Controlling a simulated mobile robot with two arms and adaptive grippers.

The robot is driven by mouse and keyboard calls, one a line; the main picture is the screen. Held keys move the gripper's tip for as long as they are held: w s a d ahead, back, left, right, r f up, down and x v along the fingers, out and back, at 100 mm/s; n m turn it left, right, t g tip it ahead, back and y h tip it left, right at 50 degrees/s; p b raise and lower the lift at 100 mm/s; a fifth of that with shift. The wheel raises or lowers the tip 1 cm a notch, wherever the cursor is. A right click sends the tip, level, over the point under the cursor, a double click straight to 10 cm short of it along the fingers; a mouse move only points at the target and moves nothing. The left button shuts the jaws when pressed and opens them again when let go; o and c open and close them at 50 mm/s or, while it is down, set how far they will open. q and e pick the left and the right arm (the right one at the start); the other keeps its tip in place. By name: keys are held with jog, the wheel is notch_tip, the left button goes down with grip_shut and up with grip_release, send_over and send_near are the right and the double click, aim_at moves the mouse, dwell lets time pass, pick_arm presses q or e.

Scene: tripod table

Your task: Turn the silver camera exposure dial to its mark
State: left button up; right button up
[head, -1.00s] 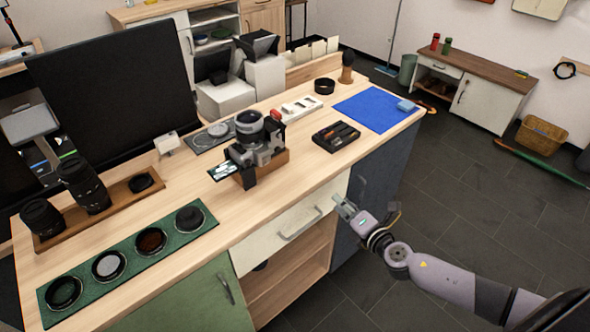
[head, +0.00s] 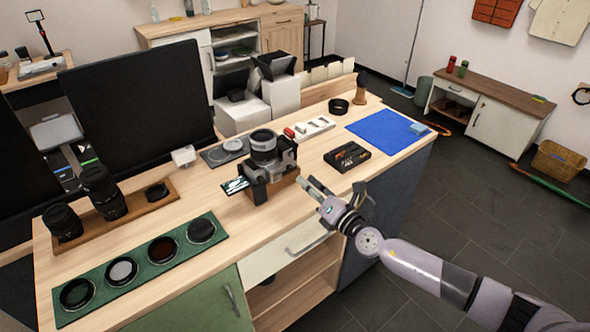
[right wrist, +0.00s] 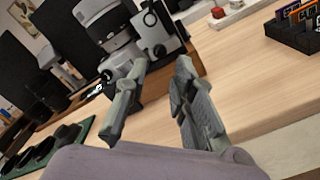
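The silver camera (head: 268,160) with a large lens stands on a small wooden block (head: 285,181) near the middle of the workbench. It also shows in the right wrist view (right wrist: 118,38), ahead of the fingers and to the upper left. The exposure dial is too small to pick out for certain. My right gripper (head: 306,185) is at the bench's front edge, just right of and in front of the camera, apart from it. In the right wrist view its two fingers (right wrist: 162,90) are spread with nothing between them. My left gripper is not in view.
A green mat (head: 100,288) with several round filters lies at front left. A wooden tray (head: 146,206) holds black lenses. A black case (head: 347,157) and a blue cloth (head: 388,132) lie right of the camera. Bare wood separates the camera and case.

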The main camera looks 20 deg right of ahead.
aim_at(290, 169)
jog(key=x, duration=0.6)
grip_shut()
dwell(0.3)
